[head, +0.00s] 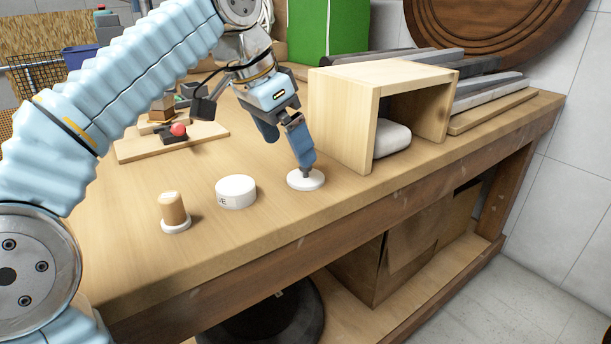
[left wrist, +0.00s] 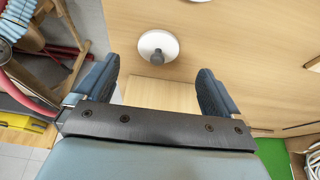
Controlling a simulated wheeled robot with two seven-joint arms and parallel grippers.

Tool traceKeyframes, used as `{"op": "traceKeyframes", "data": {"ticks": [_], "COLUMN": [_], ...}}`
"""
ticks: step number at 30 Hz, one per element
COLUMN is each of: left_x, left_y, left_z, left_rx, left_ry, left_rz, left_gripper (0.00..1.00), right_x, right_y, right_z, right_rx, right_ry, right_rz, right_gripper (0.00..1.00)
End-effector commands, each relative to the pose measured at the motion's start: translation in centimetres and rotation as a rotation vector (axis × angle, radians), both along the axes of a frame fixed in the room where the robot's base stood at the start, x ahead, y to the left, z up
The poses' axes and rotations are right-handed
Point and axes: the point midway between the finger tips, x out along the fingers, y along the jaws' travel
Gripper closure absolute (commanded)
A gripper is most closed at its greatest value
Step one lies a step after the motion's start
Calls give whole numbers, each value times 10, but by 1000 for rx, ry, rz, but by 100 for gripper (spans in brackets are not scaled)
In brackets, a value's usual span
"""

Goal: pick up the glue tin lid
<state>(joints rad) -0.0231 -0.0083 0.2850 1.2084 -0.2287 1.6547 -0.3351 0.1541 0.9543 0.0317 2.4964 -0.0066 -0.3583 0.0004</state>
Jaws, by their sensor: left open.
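The glue tin lid is a flat white disc with a small grey knob (head: 305,180), lying on the bench near its front edge. It also shows in the left wrist view (left wrist: 146,41), just beyond the fingertips and between their lines. My left gripper (head: 290,157) is open and empty, pointing down over the lid. One fingertip overlaps the knob in the head view; I cannot tell whether it touches. Both fingers show apart in the left wrist view (left wrist: 160,70). The white tin (head: 236,192) stands left of the lid. My right gripper is not in view.
An open-fronted wooden box (head: 345,120) with a white rounded thing (head: 392,139) inside stands close right of the lid. A wooden-handled piece with a white base (head: 173,212) stands left of the tin. A board (head: 135,148) with small items lies farther back. Bench front is clear.

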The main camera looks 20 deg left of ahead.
Motion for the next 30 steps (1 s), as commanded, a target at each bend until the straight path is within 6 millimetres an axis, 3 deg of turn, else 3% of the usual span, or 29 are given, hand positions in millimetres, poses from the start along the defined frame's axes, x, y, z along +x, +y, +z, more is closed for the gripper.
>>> {"op": "traceKeyframes", "data": {"ticks": [15,23,30], "left_x": [23,25,24], "left_y": [-15,-16,-16], "left_z": [-54,-57,-57], "left_rx": [1,-1,0], "left_ry": [2,-1,0], "left_rz": [0,0,0], "left_gripper": [3,3,40], "right_x": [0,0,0], "right_y": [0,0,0], "right_z": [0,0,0], "right_rx": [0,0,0], "right_ry": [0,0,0], "right_rz": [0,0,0], "right_gripper": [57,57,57]}}
